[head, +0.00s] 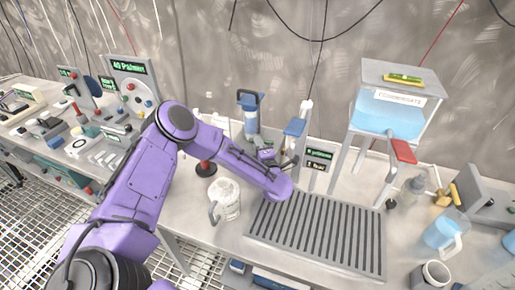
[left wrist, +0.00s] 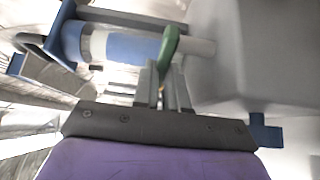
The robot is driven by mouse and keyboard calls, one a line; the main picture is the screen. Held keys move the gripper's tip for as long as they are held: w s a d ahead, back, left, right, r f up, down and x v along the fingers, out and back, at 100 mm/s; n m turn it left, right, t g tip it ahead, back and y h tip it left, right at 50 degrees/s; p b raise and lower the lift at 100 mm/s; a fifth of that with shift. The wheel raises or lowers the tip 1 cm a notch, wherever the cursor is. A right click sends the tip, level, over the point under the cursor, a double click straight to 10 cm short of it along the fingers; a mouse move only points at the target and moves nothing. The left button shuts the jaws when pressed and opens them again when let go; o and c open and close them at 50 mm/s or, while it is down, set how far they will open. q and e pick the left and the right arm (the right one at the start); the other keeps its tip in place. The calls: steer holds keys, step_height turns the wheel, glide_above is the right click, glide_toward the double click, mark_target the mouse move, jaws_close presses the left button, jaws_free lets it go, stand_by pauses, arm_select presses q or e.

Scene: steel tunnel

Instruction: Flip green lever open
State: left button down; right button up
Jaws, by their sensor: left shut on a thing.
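The green lever (left wrist: 170,43) shows in the left wrist view, beside a blue and white cylinder (left wrist: 125,47) on a fixture. Its lower end meets the tips of my left gripper (left wrist: 164,78), whose two grey fingers are close together on it. In the head view my left gripper (head: 288,161) is by a blue-topped stand (head: 295,128) behind the slatted grate. I cannot make out the lever there; the arm and stand seem to hide it. My right gripper is in neither view.
A slatted grate (head: 320,235) lies in front of the stand. A white mug (head: 224,197) stands left of it. A tank of blue liquid on a frame (head: 388,112), with a red handle (head: 403,151), stands right. A pitcher (head: 445,233) is at the far right.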

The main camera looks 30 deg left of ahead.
arm_select(q)
steer(key=c, duration=1.2)
jaws_free()
steer(key=shift+o, duration=0.2)
steer(key=shift+w, duration=0.1)
steer(key=shift+d, duration=0.1)
steer(key=shift+d, duration=0.2)
steer(key=b+v, duration=0.2)
steer(key=v, duration=0.9)
steer(key=shift+s+d+b, duration=0.25)
steer(key=shift+b, duration=0.15)
